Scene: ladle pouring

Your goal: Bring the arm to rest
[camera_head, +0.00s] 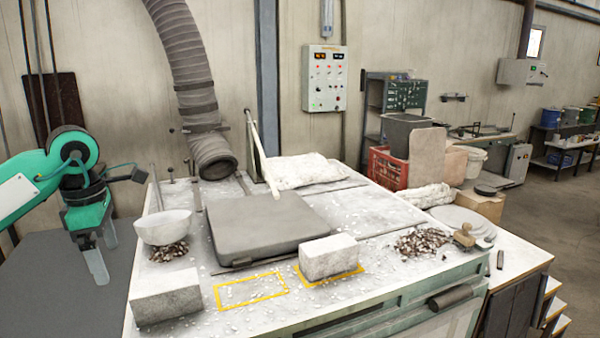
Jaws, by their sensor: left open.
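My left arm comes in from the left in green, and its gripper (101,252) hangs down over the dark grey surface beside the white workbench (190,297). The two pale fingers are apart, with nothing between them. The gripper is left of the bowl (163,228) and does not touch it. My right gripper is not in view.
A white block (165,297) stands at the bench's front left, another (328,257) on a yellow outline. An empty yellow outline (250,290) lies between them. A grey duct (190,70) hangs behind.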

